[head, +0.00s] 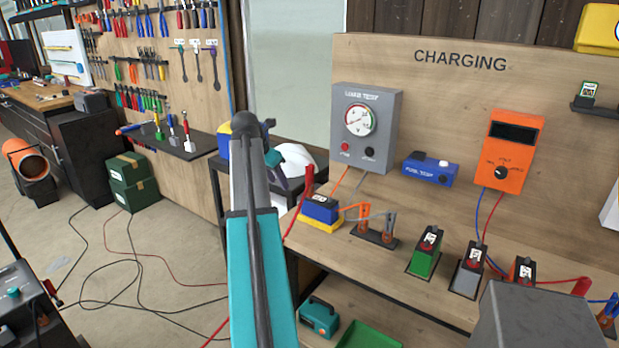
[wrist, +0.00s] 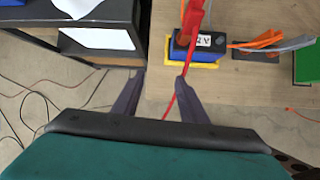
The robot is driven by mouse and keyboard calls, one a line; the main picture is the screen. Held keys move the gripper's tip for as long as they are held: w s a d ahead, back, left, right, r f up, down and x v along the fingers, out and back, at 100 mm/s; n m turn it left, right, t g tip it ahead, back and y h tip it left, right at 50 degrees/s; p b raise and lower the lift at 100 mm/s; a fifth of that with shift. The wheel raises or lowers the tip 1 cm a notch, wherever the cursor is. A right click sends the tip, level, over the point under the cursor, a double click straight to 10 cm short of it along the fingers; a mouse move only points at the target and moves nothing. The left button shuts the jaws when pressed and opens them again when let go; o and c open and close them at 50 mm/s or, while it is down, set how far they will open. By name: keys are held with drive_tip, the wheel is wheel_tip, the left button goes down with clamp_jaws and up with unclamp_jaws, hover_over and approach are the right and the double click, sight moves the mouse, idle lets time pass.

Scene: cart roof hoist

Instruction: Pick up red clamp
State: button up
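In the head view my gripper (head: 279,172) is partly hidden by my arm.
Orange and grey clamps (head: 375,222) sit right of the battery. Green (head: 424,262) and grey (head: 467,278) batteries stand further right on the bench (head: 340,250). A dark side table (head: 215,175) adjoins on the left. Cables lie across the floor.

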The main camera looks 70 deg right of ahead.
approach(307, 172)
drive_tip(key=a, duration=0.1)
drive_tip(key=shift+s+r+n+g+h, duration=0.1)
drive_tip(key=shift+n+g+h, duration=0.2)
drive_tip(key=shift+n+h, duration=0.1)
drive_tip(key=shift+p+x, duration=1)
drive_tip(key=shift+x, duration=3.3)
drive_tip(key=shift+a, duration=0.1)
drive_tip(key=shift+p+x, duration=0.6)
drive_tip(key=shift+x, duration=0.6)
drive_tip(key=shift+w+p+x, duration=0.2)
drive_tip(key=shift+p+x, duration=0.1)
drive_tip(key=shift+x, duration=1.15)
drive_tip(key=shift+w, duration=0.2)
